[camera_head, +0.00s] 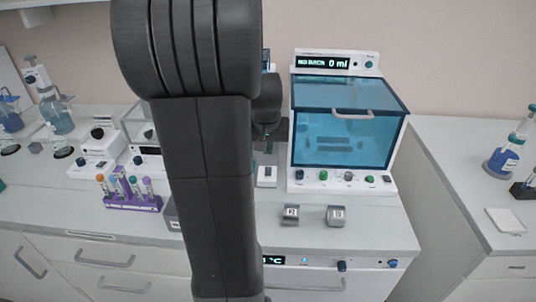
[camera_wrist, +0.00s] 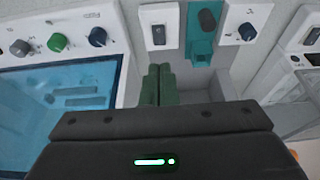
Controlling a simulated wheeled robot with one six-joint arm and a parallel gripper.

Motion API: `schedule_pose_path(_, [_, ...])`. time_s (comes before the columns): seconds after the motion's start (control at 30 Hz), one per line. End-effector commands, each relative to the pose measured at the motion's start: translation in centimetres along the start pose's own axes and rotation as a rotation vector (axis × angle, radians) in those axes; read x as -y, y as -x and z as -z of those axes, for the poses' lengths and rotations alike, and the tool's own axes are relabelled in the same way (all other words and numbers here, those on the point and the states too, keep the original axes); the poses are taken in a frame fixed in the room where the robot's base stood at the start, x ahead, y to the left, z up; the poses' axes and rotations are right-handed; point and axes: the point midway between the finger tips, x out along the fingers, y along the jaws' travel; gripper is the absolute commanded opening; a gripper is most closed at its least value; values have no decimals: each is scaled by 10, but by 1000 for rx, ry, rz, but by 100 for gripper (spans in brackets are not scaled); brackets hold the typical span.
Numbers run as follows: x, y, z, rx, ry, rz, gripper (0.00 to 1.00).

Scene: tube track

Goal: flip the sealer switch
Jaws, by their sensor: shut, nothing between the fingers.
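A small white box with a dark rocker switch (camera_wrist: 158,35) stands at the top middle of the wrist view, beside the blue-windowed cabinet. It also shows in the head view as a small white box (camera_head: 267,181) just right of my arm. No label naming the sealer is readable. A teal device with a dark knob (camera_wrist: 207,20) stands next to the white box. My gripper (camera_wrist: 158,70) is shut and empty, its dark green fingers together. The fingertips appear just below the white box in the wrist view; I cannot tell whether they touch it. My arm hides much of the head view's middle.
The blue-windowed cabinet (camera_head: 349,138) stands close on the right, with knobs along its front. A purple tube rack (camera_head: 133,201) is left.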

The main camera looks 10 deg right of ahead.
Motion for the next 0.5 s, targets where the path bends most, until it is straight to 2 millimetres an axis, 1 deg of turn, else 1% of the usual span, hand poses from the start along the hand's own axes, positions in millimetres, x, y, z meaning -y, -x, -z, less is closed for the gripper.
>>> schedule_pose_path(0.03, [0,10,-1,-5,0,1,0])
schedule_pose_path(0.1, [0,23,-2,-4,0,1,0])
schedule_pose_path(0.23, [0,42,-5,-3,1,1,0])
schedule_pose_path(0.4, [0,56,-6,-1,1,0,0])
schedule_pose_path(0.5, [0,58,-7,0,1,0,0])
